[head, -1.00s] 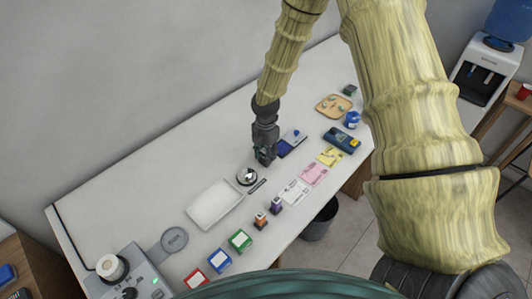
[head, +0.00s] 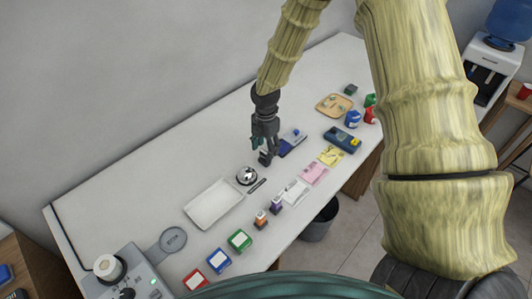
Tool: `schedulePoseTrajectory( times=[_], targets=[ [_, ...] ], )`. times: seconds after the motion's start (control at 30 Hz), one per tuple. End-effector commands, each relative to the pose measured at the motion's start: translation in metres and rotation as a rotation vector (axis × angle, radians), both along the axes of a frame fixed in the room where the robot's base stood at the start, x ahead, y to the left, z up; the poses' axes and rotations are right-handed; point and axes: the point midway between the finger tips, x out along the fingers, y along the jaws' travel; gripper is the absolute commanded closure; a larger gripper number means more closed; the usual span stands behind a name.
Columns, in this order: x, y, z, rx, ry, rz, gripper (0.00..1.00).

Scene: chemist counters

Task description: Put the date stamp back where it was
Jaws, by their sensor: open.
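My gripper (head: 265,146) is open above the white counter, just behind the bell and left of the blue pad. A small dark object (head: 265,158), perhaps the date stamp, shows at its fingertips and seems to stand on the counter. The fingers partly hide it, and I cannot tell whether they touch it. Two other small stamps, one orange-brown (head: 261,219) and one purple (head: 276,205), stand nearer the front edge.
A silver bell (head: 247,175) and a dark flat strip (head: 257,186) lie close in front of my gripper. A blue pad (head: 292,143) is just to the right. A white tray (head: 213,204) is on the left. Paper slips (head: 313,173) and ink pads (head: 239,240) line the front.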

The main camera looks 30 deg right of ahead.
Motion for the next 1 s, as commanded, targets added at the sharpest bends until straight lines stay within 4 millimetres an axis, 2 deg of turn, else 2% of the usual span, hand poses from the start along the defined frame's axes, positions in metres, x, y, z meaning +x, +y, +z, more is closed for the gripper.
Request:
schedulePoseTrajectory(
  times=[0.6,0.8,1.0],
  targets=[
    [0.000,0.000,0.072,0.001,-0.002,-0.001,0.47],
    [0.000,0.000,0.086,0.000,0.000,0.000,0.47],
    [-0.001,0.000,0.090,-0.001,0.002,0.000,0.47]
  ],
)
